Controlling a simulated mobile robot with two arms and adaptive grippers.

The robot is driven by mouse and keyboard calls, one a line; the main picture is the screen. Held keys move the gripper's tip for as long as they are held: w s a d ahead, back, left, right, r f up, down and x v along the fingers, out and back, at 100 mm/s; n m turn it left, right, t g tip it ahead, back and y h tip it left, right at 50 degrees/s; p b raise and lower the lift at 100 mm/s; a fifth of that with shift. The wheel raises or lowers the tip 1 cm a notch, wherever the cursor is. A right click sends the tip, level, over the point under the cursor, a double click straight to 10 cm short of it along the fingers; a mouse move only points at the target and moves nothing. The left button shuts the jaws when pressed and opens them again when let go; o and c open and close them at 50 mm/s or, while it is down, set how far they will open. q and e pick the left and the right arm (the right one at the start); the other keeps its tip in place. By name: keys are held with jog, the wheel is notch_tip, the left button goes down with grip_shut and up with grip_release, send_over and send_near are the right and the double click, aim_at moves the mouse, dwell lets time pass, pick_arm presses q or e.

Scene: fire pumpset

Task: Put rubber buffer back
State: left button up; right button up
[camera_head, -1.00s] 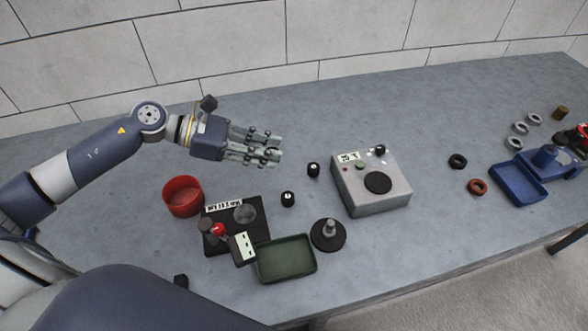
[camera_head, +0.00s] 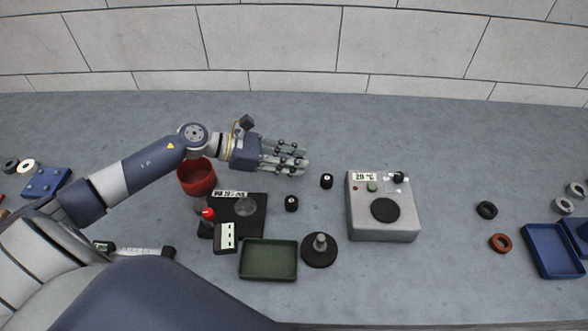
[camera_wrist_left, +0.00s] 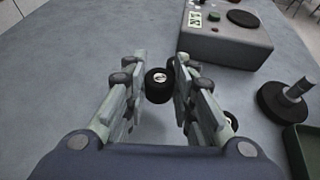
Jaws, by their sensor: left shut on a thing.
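My left gripper (camera_head: 304,164) reaches in from the left over the far part of the bench, its fingers pointing right. In the left wrist view its fingers (camera_wrist_left: 160,82) are closed around a short black cylinder with a pale centre, which looks like a rubber buffer (camera_wrist_left: 157,86). The fingers hide this piece in the head view. Two similar black cylinders stand on the bench, one right of the fingertips (camera_head: 326,181) and one nearer me (camera_head: 291,204). In the wrist view both are partly behind the right-hand finger. My right gripper is out of view.
A grey box with a display (camera_head: 383,232) stands to the right. Rings and a blue tray (camera_head: 552,268) are far right.

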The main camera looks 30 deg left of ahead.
pick_arm(q)
notch_tip(320, 180, down, 3)
jog(key=shift+f, duration=0.4)
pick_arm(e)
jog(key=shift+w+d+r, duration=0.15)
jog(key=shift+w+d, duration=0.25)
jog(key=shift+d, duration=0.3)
pick_arm(q)
jog(key=shift+f, duration=0.2)
jog(key=o, duration=0.9)
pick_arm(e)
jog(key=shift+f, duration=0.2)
pick_arm(q)
jog(key=shift+r, duration=0.2)
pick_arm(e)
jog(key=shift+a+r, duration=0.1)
